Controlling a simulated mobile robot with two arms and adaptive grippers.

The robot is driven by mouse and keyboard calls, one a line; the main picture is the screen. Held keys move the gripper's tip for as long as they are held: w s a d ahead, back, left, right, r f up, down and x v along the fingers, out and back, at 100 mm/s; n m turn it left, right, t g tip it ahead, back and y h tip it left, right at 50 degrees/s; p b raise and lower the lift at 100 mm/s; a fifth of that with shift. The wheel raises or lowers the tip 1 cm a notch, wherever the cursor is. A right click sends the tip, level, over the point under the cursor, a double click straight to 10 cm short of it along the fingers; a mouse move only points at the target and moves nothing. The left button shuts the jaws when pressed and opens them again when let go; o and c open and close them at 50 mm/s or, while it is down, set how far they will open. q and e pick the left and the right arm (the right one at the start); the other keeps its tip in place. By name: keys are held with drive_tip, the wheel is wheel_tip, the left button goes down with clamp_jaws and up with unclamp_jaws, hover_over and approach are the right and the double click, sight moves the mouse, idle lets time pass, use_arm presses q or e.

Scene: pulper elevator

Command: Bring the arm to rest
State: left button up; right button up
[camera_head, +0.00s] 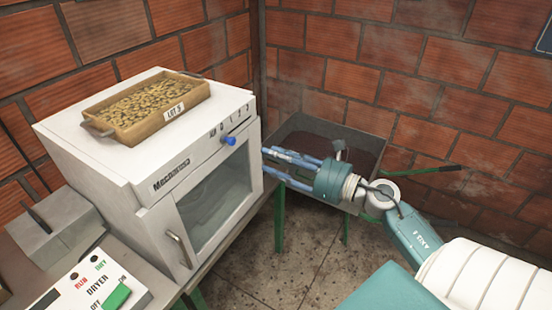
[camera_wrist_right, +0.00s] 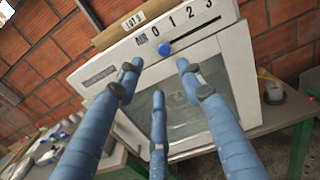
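My right arm reaches in from the right in the head view. Its three-fingered blue gripper (camera_head: 288,163) points left, toward the front of the white dryer (camera_head: 160,187). The fingers are spread and empty. In the right wrist view the gripper (camera_wrist_right: 158,74) faces the dryer front, and the blue knob (camera_wrist_right: 164,48) shows beyond the fingertips, with nothing between them. The knob also shows in the head view (camera_head: 229,140), apart from the fingers, at the slot's left end under the number scale. My left gripper is out of view.
A wooden tray of beans (camera_head: 150,132) labelled LOT 5 sits on the dryer. The dryer's glass door (camera_head: 217,197) looks shut. A control box (camera_head: 85,288) with a green switch stands front left. A metal bin (camera_head: 300,125) on green legs lies behind my gripper, before brick walls.

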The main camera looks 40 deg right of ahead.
idle(0.5)
drive_tip(key=s+d+f+m+g+h+b, duration=0.1)
drive_tip(key=d+f+m+h, duration=0.25)
drive_tip(key=f+m, duration=0.9)
drive_tip(key=s+d+f+m+g+h, duration=0.1)
drive_tip(key=s+d+f+m+h, duration=0.4)
drive_tip(key=f, duration=1.3)
drive_tip(key=s+a+f+m+g, duration=0.2)
drive_tip(key=s+f+m, duration=0.15)
drive_tip(key=f, duration=0.35)
drive_tip(key=s+a+f+m+g+b, duration=0.1)
drive_tip(key=s+a+f+m, duration=0.25)
drive_tip(key=f, duration=0.45)
drive_tip(key=s+a+f+m+g, duration=0.2)
drive_tip(key=f+m, duration=0.3)
drive_tip(key=f, duration=0.2)
drive_tip(key=s+a+f+m+g, duration=0.3)
drive_tip(key=s+a+f, duration=0.1)
drive_tip(key=s, duration=0.5)
drive_tip(key=s+a+f+m+g+y, duration=0.1)
drive_tip(key=s+a+f, duration=0.4)
drive_tip(key=s, duration=0.5)
drive_tip(key=s+a+f+m+g+b, duration=0.1)
drive_tip(key=s+a+f+m+g, duration=0.3)
drive_tip(key=s+f, duration=0.4)
drive_tip(key=shift+s+a+m+g, duration=0.25)
drive_tip(key=shift+s+m+g, duration=0.1)
drive_tip(key=shift+s, duration=0.65)
drive_tip(key=shift+y, duration=0.25)
